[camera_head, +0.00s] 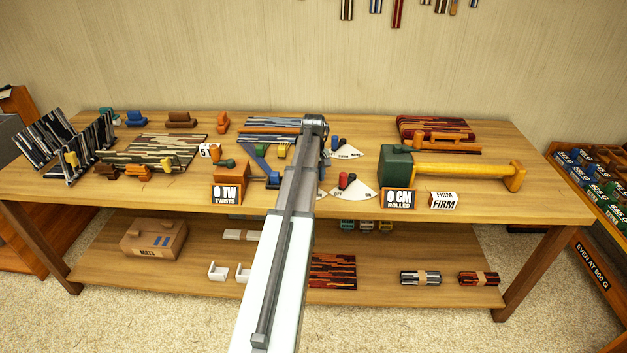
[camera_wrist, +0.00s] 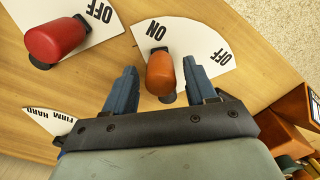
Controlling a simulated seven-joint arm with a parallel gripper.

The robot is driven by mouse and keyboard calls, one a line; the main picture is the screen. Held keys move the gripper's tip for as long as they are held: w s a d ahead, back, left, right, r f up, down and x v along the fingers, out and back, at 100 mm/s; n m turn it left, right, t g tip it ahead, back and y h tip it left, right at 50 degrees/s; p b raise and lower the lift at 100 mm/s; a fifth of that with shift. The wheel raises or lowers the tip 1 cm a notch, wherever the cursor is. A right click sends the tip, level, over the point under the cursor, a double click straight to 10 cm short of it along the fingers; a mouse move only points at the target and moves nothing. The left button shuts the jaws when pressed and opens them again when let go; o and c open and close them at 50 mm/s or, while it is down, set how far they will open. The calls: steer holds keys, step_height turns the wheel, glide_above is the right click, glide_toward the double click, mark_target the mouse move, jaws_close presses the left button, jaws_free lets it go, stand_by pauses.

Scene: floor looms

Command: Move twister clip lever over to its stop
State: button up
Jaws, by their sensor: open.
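In the wrist view, an orange lever knob (camera_wrist: 160,72) stands on a white fan-shaped plate (camera_wrist: 195,35) marked ON and OFF. ON is printed just above the knob and OFF to its right. No label in view names it as the twister clip lever. My gripper (camera_wrist: 159,66) is open, with one blue finger on each side of the orange knob; I cannot tell whether either touches it. In the head view my arm hides the gripper and this lever. The twister (camera_head: 232,172), an orange box with a green crank, stands left of my arm behind a "0 TW TWISTS" sign.
A red lever (camera_wrist: 55,38) on its own OFF-marked plate stands close left of my gripper; it also shows in the head view (camera_head: 346,180). A FIRM HARD plate (camera_wrist: 48,122) is at lower left.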

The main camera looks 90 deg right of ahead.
step_height(320, 180, up, 13)
stand_by(0.5)
steer(key=shift+f, duration=0.15)
